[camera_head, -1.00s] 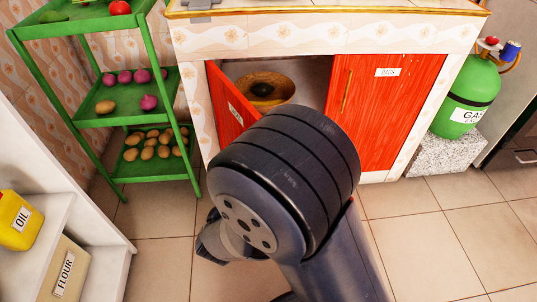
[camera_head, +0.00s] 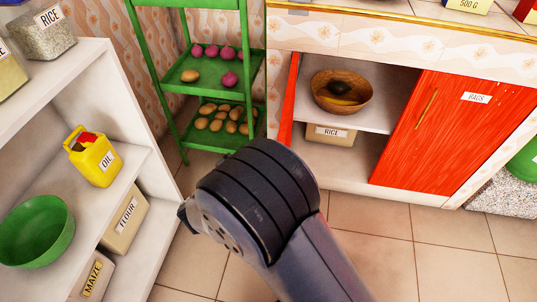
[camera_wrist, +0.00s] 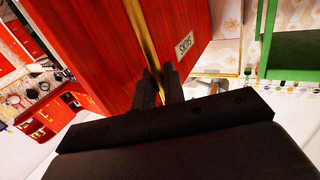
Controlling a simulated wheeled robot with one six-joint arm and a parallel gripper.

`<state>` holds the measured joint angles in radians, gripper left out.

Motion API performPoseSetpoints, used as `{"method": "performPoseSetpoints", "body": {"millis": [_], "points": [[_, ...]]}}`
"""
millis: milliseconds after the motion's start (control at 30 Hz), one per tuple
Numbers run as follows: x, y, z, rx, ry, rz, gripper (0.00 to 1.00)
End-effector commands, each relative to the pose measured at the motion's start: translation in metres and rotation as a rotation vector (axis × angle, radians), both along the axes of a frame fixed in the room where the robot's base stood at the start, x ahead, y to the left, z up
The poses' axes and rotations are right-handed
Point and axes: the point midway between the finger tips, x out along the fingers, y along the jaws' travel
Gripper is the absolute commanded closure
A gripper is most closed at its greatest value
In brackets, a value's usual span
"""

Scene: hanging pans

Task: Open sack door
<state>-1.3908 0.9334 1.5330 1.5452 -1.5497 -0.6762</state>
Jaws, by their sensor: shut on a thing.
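The red door (camera_wrist: 90,50) with a small white label (camera_wrist: 186,40) fills much of the wrist view. My gripper (camera_wrist: 158,88) is shut on its long golden handle (camera_wrist: 142,35). In the head view the left cabinet door (camera_head: 289,98) stands wide open and shows as a narrow red strip at the left of the opening. My gripper is hidden there behind my own arm. The open cabinet (camera_head: 385,92) shows a shelf with a wooden bowl (camera_head: 342,92) and a rice box (camera_head: 331,134) below.
The right red door (camera_head: 450,130), labelled BAGS, is shut. A green rack (camera_head: 180,135) with onions and potatoes stands left of the cabinet. A white shelf unit (camera_head: 150,160) with an oil can (camera_head: 93,158) and green bowl (camera_head: 38,232) is at left. Tiled floor (camera_head: 375,250) is clear at right.

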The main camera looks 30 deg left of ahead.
Motion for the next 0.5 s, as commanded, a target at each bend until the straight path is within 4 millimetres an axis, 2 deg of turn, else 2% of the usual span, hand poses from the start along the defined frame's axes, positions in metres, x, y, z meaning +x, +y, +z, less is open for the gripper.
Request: {"method": "performPoseSetpoints", "body": {"millis": [367,400,500], "points": [[0.0006,0.0015,0.0023,0.003,-0.005,0.001,1.0],[0.0006,0.0015,0.0023,0.004,-0.005,0.001,0.88],[0.0006,0.0014,0.002,0.004,-0.004,0.0,0.8]]}}
